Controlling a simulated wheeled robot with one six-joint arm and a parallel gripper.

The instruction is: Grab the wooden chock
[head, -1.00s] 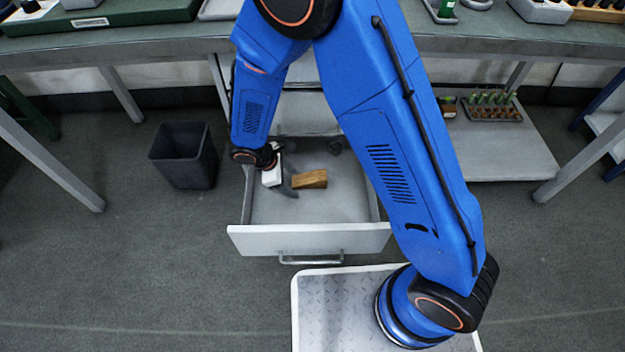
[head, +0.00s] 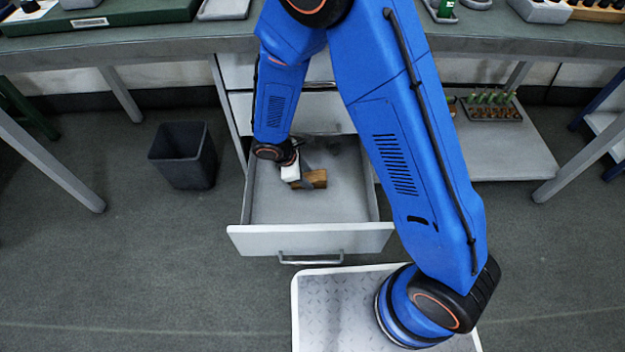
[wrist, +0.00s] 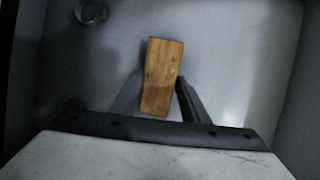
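The wooden chock (head: 318,179) lies on the floor of the open drawer (head: 337,212), a brown block with visible grain. It also shows in the wrist view (wrist: 161,72), with its near part between the two fingers. My gripper (head: 304,178) is inside the drawer, over the left part of the chock. In the wrist view my gripper (wrist: 158,97) is open, with one finger on each side of the chock. The right finger is very close to the wood; I cannot tell whether it touches. In the head view the gripper hides part of the chock.
The drawer walls enclose the gripper, with the front panel (head: 310,240) on the near side. A small round object (wrist: 90,12) lies in the drawer. A dark bin (head: 184,156) stands left of the drawer, and the workbench (head: 160,50) is above and behind.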

